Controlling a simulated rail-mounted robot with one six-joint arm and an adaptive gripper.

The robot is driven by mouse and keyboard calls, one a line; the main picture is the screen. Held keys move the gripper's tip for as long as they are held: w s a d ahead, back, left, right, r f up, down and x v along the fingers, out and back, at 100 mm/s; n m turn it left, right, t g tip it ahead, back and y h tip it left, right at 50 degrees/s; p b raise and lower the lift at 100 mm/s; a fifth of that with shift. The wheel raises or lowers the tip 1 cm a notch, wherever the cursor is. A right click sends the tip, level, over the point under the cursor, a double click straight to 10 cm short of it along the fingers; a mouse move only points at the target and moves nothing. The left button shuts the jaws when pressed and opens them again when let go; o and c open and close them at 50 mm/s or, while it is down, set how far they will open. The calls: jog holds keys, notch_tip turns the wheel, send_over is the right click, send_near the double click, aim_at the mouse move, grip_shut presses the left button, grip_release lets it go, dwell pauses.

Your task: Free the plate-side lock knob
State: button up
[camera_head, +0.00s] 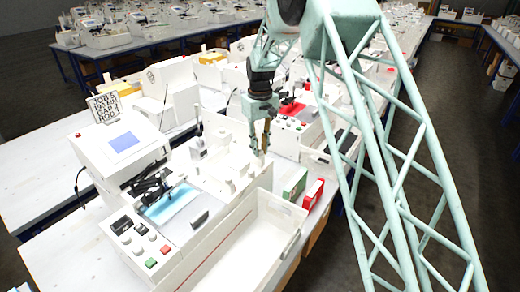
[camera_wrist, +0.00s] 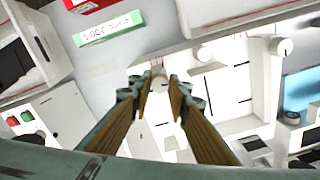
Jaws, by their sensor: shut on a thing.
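My gripper (camera_wrist: 159,86) points down at the white bed of the machine, with its wooden-looking fingers around a small white round knob (camera_wrist: 158,76). The fingertips are close on both sides of it, shut on the knob. In the head view my gripper (camera_head: 262,147) is over the back right part of the bed, and the knob is too small to tell there. Another white round knob (camera_wrist: 280,47) stands farther right in the wrist view. The pictures do not show which is the plate-side one. A light blue plate (camera_head: 171,204) lies at the machine's front left.
An open white bin (camera_head: 284,213) stands in front of the bed. A green box (camera_head: 295,183) and a red box (camera_head: 313,193) stand at its right. The white console (camera_head: 123,142) with a screen and sign is at left. A neighbouring machine stands behind my gripper.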

aim_at(260, 151)
jog(key=shift+n, duration=1.2)
jog(key=o, duration=0.8)
jog(key=shift+o, duration=0.2)
jog(key=shift+r, duration=0.1)
notch_tip(260, 151, up, 12)
dwell(0.3)
